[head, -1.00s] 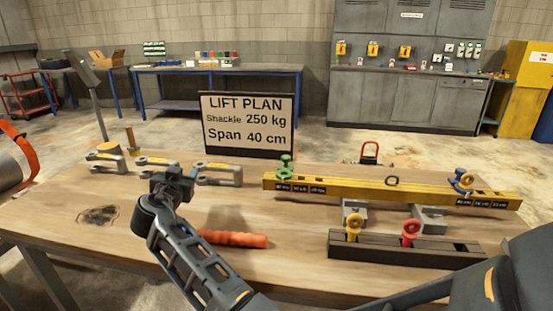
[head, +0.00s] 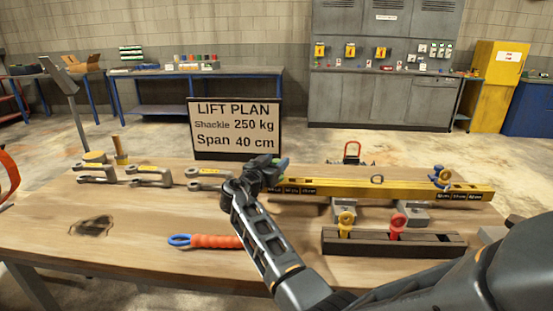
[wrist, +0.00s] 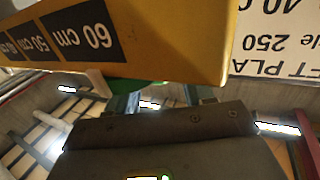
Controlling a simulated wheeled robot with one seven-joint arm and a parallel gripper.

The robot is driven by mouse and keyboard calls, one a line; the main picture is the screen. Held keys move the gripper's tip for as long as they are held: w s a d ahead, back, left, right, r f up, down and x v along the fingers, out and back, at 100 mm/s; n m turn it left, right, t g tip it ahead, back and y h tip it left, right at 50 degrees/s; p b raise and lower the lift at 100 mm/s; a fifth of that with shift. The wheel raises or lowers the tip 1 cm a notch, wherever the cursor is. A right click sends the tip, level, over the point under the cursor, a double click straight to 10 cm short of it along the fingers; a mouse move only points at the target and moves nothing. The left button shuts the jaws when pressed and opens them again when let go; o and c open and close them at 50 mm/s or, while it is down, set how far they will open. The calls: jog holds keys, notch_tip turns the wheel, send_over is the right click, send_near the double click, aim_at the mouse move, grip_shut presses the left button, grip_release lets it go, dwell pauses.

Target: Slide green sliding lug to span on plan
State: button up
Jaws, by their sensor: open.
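The yellow spreader beam (head: 345,188) lies across the right half of the table, with black span labels on its side. The green sliding lug (head: 283,163) is at its left end, mostly hidden behind my gripper (head: 272,168). My gripper is open at that end; contact with the lug cannot be told. The wrist view shows the beam (wrist: 190,35) with its labels upside down, the 60 cm mark nearest its end, and a green sliver of the lug (wrist: 146,84) by the fingers. A blue lug (head: 441,178) sits at the right end. The lift plan sign (head: 236,128) reads Span 40 cm.
A dark rack (head: 380,243) holding a yellow pin (head: 346,221) and a red pin (head: 398,223) stands in front of the beam. Grey shackles (head: 150,176) lie at the back left.

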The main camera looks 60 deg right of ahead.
jog(key=shift+d, duration=0.6)
jog(key=shift+w+r, duration=0.1)
grip_shut()
